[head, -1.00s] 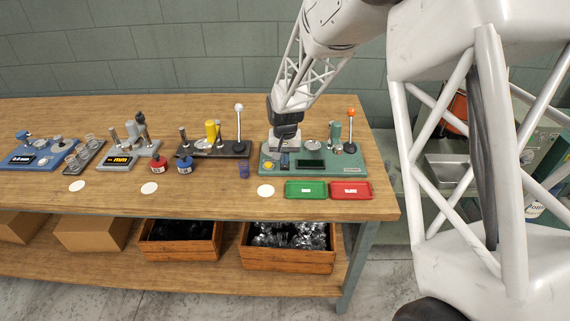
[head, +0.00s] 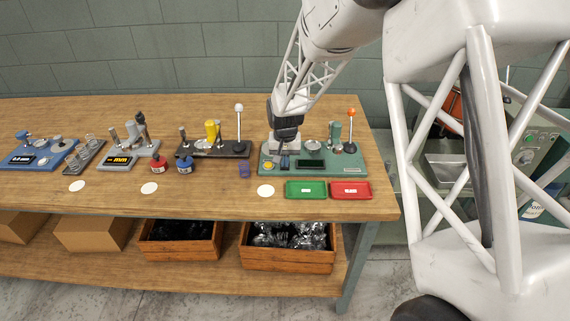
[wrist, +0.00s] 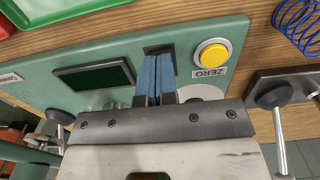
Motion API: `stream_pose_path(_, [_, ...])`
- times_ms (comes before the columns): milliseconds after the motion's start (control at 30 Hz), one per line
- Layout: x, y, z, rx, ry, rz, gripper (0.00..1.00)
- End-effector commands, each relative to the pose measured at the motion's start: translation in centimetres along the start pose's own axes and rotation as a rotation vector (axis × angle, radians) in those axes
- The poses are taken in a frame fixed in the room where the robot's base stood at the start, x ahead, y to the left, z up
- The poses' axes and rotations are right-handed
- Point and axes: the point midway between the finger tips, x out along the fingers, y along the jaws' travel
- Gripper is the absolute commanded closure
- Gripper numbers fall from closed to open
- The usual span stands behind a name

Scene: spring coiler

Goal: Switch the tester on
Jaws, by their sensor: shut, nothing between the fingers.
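The tester is a green bench unit (head: 352,166) at the right end of the table, with a dark, blank screen (head: 310,164) and a round yellow button. In the wrist view the button (wrist: 211,53) is labelled ZERO and the screen (wrist: 93,77) looks dark green. My gripper (head: 284,163) is shut and empty, its tips down at the tester between button and screen. In the wrist view its blue fingers (wrist: 158,57) lie together at a dark rectangular switch plate (wrist: 158,47). They hide most of it; I cannot tell the switch's position or whether they touch it.
An orange-knobbed lever (head: 351,114) and a green post rise at the tester's right. A green tray (head: 306,190) and a red tray (head: 351,190) lie in front. A purple-blue spring (head: 244,171) and a white-knobbed lever device (head: 240,148) are to the left.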

Motion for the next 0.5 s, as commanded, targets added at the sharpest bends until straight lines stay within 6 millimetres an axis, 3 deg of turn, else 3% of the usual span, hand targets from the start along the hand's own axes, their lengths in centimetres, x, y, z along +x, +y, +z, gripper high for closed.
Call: stream_pose_path(500, [0.54, 0.00, 0.00, 0.000, 0.000, 0.000, 1.00])
